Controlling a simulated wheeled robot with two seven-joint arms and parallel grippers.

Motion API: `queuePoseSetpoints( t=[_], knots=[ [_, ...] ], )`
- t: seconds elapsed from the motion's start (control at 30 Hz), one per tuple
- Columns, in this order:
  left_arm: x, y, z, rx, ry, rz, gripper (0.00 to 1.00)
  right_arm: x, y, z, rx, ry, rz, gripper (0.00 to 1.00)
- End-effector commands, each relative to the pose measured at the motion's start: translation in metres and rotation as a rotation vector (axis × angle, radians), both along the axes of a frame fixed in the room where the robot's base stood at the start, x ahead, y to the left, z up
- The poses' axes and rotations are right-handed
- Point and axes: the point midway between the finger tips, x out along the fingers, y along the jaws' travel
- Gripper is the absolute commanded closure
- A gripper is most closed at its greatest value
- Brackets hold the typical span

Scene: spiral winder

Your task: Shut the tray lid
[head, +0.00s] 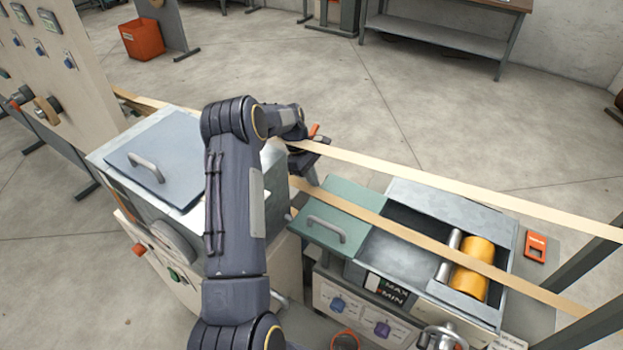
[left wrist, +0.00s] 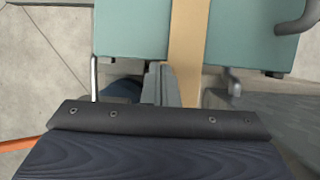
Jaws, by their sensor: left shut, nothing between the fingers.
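The tray (head: 402,221) is a grey metal box that stands open, with an orange roller (head: 470,266) and a steel roller inside. The green lid (head: 350,207) lies flat at the tray's left end, leaving the roller side uncovered. Its grey handle (head: 328,230) is on the near side. The lid also shows at the top of the left wrist view (left wrist: 135,30), with the handle (left wrist: 297,18) at the right. My left gripper (head: 308,180) is behind the lid's far left corner, shut and empty. Its narrow fingers show in the left wrist view (left wrist: 165,80). My right gripper is not in view.
Two pale strips (head: 440,183) run across the scene; the nearer one (head: 390,226) passes over the lid and tray. A grey-topped cabinet (head: 185,130) stands left, partly behind my left arm. An orange tag (head: 536,246) lies right of the tray. Open floor lies beyond.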

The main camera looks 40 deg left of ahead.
Motion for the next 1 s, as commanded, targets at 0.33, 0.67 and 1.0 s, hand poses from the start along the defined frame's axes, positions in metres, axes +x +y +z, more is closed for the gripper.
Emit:
queuePoseSetpoints(
  t=[0.33, 0.67, 1.0],
  knots=[
    [0.009, -0.077, 0.0, -0.003, -0.001, -0.009, 1.0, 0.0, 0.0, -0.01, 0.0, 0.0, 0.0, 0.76],
    [0.017, -0.153, 0.0, -0.002, 0.0, -0.004, 1.0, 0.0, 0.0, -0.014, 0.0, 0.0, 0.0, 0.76],
    [0.021, -0.182, 0.0, -0.003, 0.0, -0.002, 1.0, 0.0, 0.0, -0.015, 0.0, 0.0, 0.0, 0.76]
  ],
)
